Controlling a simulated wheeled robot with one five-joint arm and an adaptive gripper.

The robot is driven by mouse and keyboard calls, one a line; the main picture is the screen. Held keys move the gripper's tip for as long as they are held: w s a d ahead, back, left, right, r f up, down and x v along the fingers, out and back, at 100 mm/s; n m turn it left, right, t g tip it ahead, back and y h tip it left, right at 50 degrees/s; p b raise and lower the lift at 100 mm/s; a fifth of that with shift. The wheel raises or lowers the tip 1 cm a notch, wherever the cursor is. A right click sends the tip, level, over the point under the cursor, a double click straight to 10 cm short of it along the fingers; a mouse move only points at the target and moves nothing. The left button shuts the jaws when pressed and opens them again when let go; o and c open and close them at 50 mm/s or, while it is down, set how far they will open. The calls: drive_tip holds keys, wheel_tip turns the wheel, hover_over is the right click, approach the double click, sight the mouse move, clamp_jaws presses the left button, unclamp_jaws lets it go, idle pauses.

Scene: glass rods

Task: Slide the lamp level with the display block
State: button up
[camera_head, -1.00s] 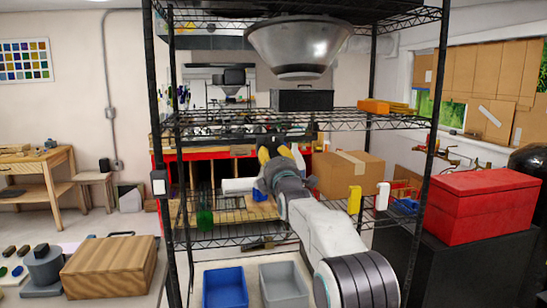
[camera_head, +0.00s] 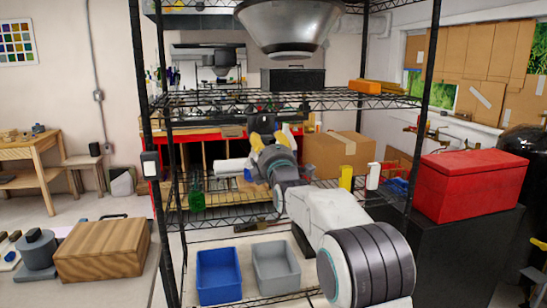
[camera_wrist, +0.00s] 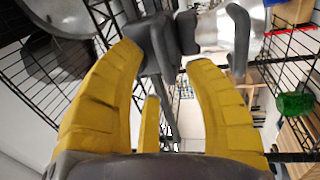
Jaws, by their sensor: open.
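The only lamp-like thing I can make out is a large grey metal shade (camera_head: 287,27) at the top of the wire rack; its upper part is cut off. I cannot tell for sure which thing is the display block. An orange block (camera_head: 365,86) lies on the middle shelf, and a yellow block (camera_head: 346,176) stands lower at the right. My gripper (camera_head: 262,126) is at the rack, below the middle shelf and the shade. In the wrist view its yellow fingers (camera_wrist: 165,75) are spread, with dark grey parts beyond their tips. I see nothing clearly held.
Black rack posts and wire shelves surround my arm. A green glass piece (camera_head: 197,199) stands on the lower shelf and shows in the wrist view (camera_wrist: 295,103). A cardboard box (camera_head: 338,153) is behind. Blue (camera_head: 219,276) and grey (camera_head: 276,268) bins sit below. A red box (camera_head: 470,184) stands right.

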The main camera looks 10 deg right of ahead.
drive_tip(key=s+f, duration=0.1)
drive_tip(key=s, duration=0.6)
drive_tip(key=shift+s+f, duration=0.25)
idle(0.4)
